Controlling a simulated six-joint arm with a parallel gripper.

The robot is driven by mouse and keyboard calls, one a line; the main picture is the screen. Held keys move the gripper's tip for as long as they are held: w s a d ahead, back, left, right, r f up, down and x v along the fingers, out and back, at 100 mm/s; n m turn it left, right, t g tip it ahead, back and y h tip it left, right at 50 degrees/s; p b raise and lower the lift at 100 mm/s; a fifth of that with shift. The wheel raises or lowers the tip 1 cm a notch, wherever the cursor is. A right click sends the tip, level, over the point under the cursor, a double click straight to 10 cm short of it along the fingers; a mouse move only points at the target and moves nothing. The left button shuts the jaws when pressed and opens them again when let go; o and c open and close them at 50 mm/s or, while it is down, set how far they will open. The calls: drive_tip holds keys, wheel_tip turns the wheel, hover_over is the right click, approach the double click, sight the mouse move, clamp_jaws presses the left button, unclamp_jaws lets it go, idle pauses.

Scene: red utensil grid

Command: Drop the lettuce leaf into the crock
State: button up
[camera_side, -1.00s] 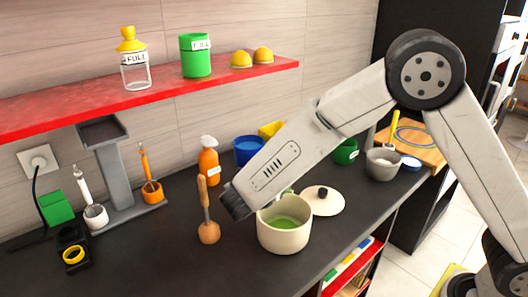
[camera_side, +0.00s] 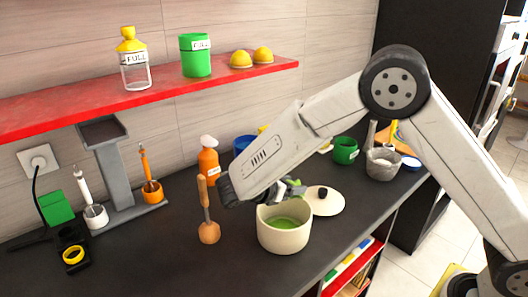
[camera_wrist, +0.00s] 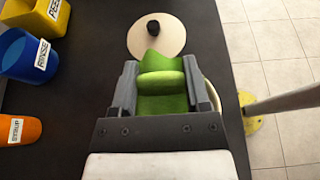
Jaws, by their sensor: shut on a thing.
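My gripper (camera_wrist: 162,88) is shut on the green lettuce leaf (camera_wrist: 162,78), which shows between the two grey fingers in the wrist view. In the side view my gripper (camera_side: 292,188) is just above the back rim of the crock, partly hidden by my arm. The cream crock (camera_side: 283,240) stands upright and open on the dark counter, with green showing inside it. In the wrist view the crock is mostly hidden under my gripper, with only a bit of rim (camera_wrist: 211,95) beside the right finger.
A cream lid (camera_side: 325,203) with a black knob lies behind and right of the crock. A wooden-handled tool (camera_side: 207,215) stands to its left, near an orange bottle (camera_side: 209,164). A green cup (camera_side: 345,151) and grey mortar (camera_side: 382,165) stand farther back.

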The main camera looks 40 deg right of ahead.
sight(290, 200)
drive_tip(key=shift+f, duration=2.4)
drive_tip(key=o, duration=1.3)
drive_tip(key=shift+a, duration=0.1)
drive_tip(key=shift+v, duration=3.85)
